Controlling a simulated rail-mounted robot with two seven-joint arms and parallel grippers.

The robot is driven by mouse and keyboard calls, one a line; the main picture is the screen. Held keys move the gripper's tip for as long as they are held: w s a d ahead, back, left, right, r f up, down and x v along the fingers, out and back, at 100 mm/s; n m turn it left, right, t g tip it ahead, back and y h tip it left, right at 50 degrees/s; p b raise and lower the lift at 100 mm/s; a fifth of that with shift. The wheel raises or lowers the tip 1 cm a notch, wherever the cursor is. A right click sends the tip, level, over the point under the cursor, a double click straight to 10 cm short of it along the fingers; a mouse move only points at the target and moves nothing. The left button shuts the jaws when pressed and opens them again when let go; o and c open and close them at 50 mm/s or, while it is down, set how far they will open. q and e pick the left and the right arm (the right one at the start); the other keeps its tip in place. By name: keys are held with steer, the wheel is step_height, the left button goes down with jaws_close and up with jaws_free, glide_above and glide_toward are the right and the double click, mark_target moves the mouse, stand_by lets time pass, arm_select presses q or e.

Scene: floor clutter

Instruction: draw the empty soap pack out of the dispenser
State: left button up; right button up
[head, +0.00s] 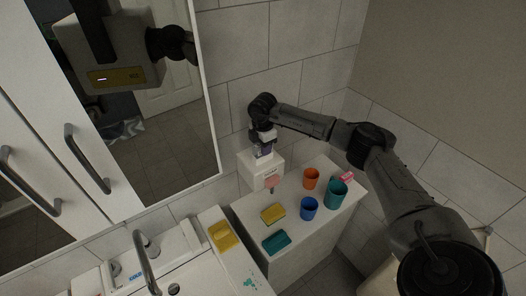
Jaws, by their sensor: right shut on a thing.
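The white soap dispenser (258,171) is a box on the wall at the back of the white cabinet, with a pinkish part at its lower front. The soap pack (264,149) is small, pale and purplish, and shows upright at the dispenser's top. My right gripper (263,139) is above the dispenser and shut on the pack's upper end. The pack's lower end meets the dispenser's top edge in the picture; how much of it is inside I cannot tell. My left gripper is not in view.
The cabinet top (243,213) bears an orange cup (311,179), a blue cup (309,209), a teal cup (336,193), a pink item (347,176), a yellow sponge (273,213) and a teal block (276,242). A sink tap (146,263) and yellow cloth (222,236) are left.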

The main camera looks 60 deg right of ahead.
jaws_close()
steer(key=shift+r, duration=0.25)
steer(key=shift+r+p, duration=0.4)
steer(key=shift+p, duration=0.25)
steer(key=shift+r, duration=0.15)
steer(key=shift+r+p, duration=1.65)
steer(key=shift+r, duration=0.1)
